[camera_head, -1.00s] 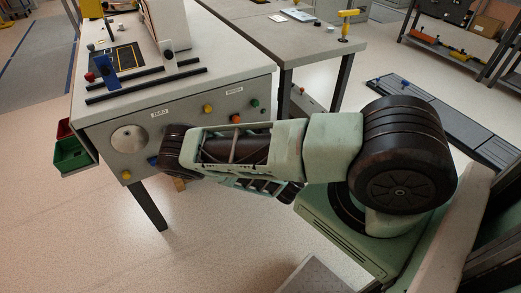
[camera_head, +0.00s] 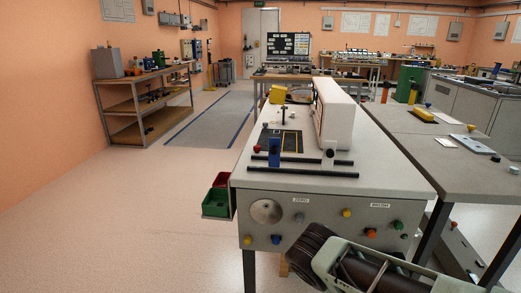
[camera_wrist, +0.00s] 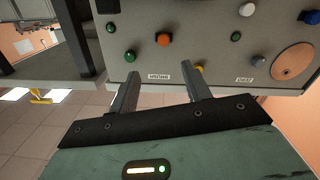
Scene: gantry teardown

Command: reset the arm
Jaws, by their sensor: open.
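My gripper (camera_wrist: 160,88) shows in the wrist view with its two grey fingers apart and nothing between them. It faces the grey front panel (camera_wrist: 200,45) of a workbench, which appears upside down there. The fingertips lie over the panel's edge in the picture; I cannot tell how far they are from it. In the head view, part of my green arm crosses the lower right in front of the same panel (camera_head: 325,215), and the gripper itself is out of that view.
The panel carries coloured buttons and a round metal disc (camera_head: 266,211). Green (camera_head: 216,203) and red bins hang at the bench's left side. A white upright block (camera_head: 336,112) and black rails stand on top. A second table (camera_head: 450,160) adjoins at right. The left floor (camera_head: 120,210) is clear.

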